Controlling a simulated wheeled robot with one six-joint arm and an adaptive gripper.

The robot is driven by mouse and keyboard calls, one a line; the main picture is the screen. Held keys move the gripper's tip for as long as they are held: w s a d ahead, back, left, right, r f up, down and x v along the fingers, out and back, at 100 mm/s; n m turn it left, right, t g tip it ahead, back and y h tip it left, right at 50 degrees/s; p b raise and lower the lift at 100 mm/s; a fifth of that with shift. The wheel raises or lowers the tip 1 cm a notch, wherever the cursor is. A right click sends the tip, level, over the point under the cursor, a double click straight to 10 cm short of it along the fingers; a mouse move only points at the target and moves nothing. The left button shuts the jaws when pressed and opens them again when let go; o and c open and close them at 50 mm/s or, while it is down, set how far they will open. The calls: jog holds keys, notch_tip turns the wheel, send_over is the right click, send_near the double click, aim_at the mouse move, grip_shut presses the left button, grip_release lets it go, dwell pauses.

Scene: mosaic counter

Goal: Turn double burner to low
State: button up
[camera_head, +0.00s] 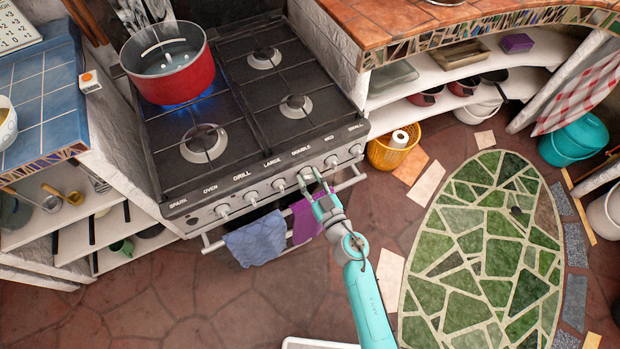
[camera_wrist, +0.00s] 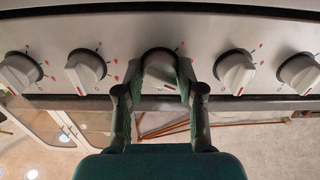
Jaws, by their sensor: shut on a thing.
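The stove (camera_head: 285,130) has a row of white knobs along its front, under printed labels. The knob below the label DOUBLE (camera_head: 305,172) is between the fingers of my gripper (camera_head: 311,181). In the wrist view my gripper (camera_wrist: 160,80) is shut on this middle knob (camera_wrist: 160,60), one finger on each side. The fingers partly cover the knob, so its exact setting is hard to read. Small red marks show on the panel around the knobs. A red pot (camera_head: 177,82) with liquid stands on the back left burner, with blue flame under it.
Neighbouring knobs (camera_wrist: 86,70) and (camera_wrist: 235,72) sit close on either side of my fingers. The oven rail holds a blue towel (camera_head: 256,240) and a purple towel (camera_head: 304,218). A yellow basket (camera_head: 388,155) stands right of the stove. Tiled floor (camera_head: 270,300) in front is clear.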

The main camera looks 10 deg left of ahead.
jog(key=shift+d+n, duration=0.1)
jog(key=shift+n, duration=7.5)
jog(key=o, duration=1.1)
jog(key=shift+o, duration=0.2)
jog(key=v, duration=1.2)
